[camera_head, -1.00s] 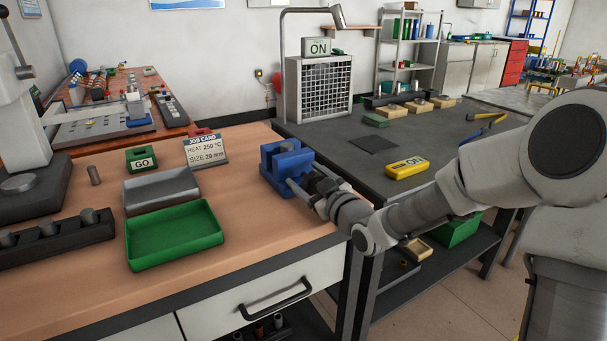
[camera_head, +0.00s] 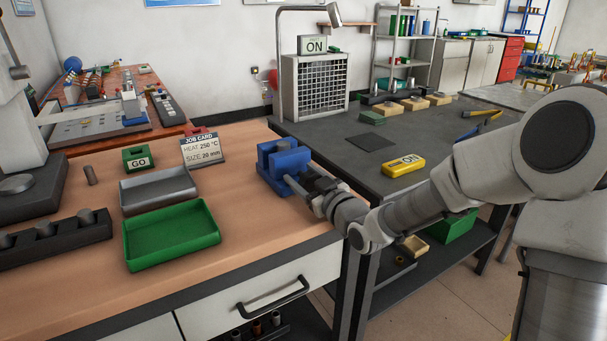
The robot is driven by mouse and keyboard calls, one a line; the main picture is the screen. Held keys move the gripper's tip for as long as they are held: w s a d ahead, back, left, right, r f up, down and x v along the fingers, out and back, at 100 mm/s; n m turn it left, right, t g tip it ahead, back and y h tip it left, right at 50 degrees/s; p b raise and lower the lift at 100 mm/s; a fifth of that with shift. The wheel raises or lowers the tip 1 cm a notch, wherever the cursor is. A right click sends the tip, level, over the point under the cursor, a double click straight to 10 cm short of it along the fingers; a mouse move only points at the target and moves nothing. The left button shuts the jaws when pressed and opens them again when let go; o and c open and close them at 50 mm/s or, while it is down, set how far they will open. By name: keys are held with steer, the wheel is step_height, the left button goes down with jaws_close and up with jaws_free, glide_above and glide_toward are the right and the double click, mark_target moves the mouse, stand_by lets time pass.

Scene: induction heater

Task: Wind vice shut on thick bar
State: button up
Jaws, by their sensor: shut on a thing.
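The blue vice (camera_head: 278,163) sits on the right edge of the wooden bench, with a pale screw rod (camera_head: 293,186) coming out of its near right side. My gripper (camera_head: 312,180) is at the handle end of this rod, shut on the vice handle. The handle is mostly hidden by the fingers. I cannot make out a bar between the vice jaws.
A green tray (camera_head: 171,234), a grey tray (camera_head: 158,189) and a black holder with cylinders (camera_head: 50,240) cover the left bench. Wood is clear before the vice.

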steer(key=m+p, duration=0.1)
steer(key=m, duration=0.2)
steer(key=o, duration=1.1)
steer(key=shift+c, duration=0.2)
steer(key=shift+s, duration=0.1)
